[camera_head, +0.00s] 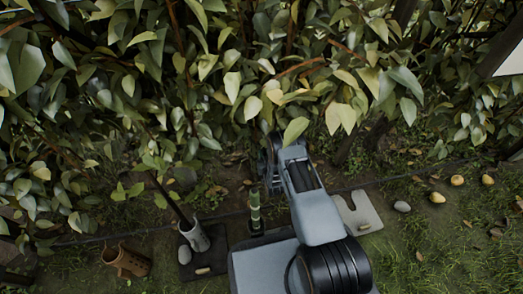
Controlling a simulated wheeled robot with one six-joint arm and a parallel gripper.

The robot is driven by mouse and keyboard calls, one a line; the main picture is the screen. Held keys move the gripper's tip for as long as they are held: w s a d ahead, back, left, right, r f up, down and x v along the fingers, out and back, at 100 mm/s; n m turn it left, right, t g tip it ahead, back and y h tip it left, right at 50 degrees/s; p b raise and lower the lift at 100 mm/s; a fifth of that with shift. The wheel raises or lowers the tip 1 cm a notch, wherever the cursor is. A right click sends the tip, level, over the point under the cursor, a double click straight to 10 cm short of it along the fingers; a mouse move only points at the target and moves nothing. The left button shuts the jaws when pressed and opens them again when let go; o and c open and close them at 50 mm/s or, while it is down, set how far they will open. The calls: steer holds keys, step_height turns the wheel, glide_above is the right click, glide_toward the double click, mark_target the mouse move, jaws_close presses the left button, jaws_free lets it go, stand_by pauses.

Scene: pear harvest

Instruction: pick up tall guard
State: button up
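No label marks the tall guard. A slim upright tube with green and pale bands (255,212) stands on the ground just left of my arm. A grey tube (195,237) stands tilted around a thin dark stem to its left.
Dense foliage (230,80) hangs over the upper half, close to my arm. A dark mat (213,240) lies under the grey tube, a pale notched slab (370,213) right of my arm. A stone (402,206) and yellow pears (437,197) lie on open grass at right.

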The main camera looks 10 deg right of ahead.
jaws_close()
stand_by(0.3)
